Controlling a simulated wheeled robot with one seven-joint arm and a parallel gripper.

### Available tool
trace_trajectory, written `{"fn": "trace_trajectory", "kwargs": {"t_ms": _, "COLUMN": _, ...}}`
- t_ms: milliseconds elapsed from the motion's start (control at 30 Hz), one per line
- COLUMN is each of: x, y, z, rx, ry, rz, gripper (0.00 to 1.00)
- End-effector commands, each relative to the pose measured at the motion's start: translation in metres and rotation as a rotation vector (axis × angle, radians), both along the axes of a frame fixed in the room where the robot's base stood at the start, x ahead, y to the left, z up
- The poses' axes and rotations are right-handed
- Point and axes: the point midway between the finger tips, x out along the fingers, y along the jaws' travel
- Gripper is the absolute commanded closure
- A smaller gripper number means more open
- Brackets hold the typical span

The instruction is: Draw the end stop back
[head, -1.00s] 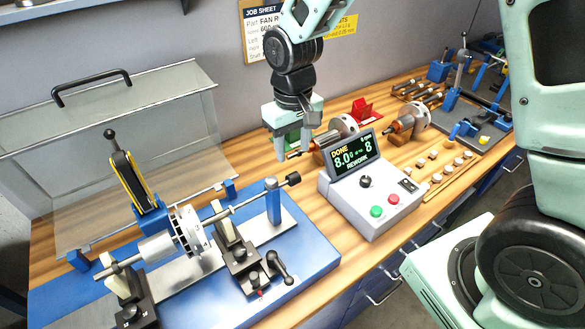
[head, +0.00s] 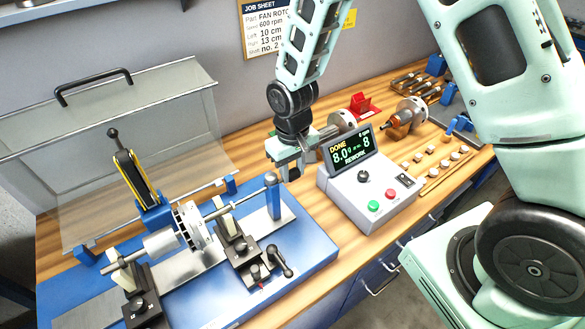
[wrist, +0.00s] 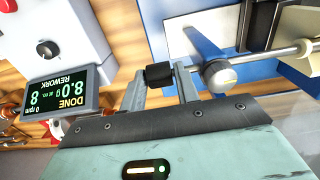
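The balancing machine's end stop is a rod with a black knob (wrist: 159,75), at the right end of the blue machine. The rod runs through the rounded grey head (wrist: 220,76) of the blue post (head: 273,197). My gripper (head: 287,168) is at the knob and hides it in the head view. In the wrist view the knob sits between my two fingers (wrist: 160,82), one at each end of it, with one finger between knob and post head. I cannot tell whether the fingers press on it. The rod's other end points toward the white finned rotor (head: 192,226).
The grey control box (head: 372,193) stands close right of my gripper, its screen reading DONE and REWORK. Spare rotors (head: 408,115) lie behind it. The clear guard (head: 125,150) stands raised behind the machine. Small weights (head: 440,160) lie on the right bench.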

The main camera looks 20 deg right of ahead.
Motion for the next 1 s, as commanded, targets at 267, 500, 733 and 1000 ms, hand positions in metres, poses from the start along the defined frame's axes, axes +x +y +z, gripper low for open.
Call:
{"fn": "trace_trajectory", "kwargs": {"t_ms": 267, "x": 0.001, "y": -0.005, "z": 0.0, "rx": 0.0, "ry": 0.0, "rz": -0.003, "gripper": 1.0}}
{"fn": "trace_trajectory", "kwargs": {"t_ms": 500, "x": 0.01, "y": -0.046, "z": 0.0, "rx": -0.001, "ry": -0.001, "rz": -0.006, "gripper": 1.0}}
{"fn": "trace_trajectory", "kwargs": {"t_ms": 733, "x": 0.012, "y": -0.061, "z": 0.001, "rx": 0.0, "ry": -0.001, "rz": -0.001, "gripper": 1.0}}
{"fn": "trace_trajectory", "kwargs": {"t_ms": 1000, "x": 0.013, "y": -0.06, "z": 0.001, "rx": 0.0, "ry": -0.001, "rz": -0.001, "gripper": 0.61}}
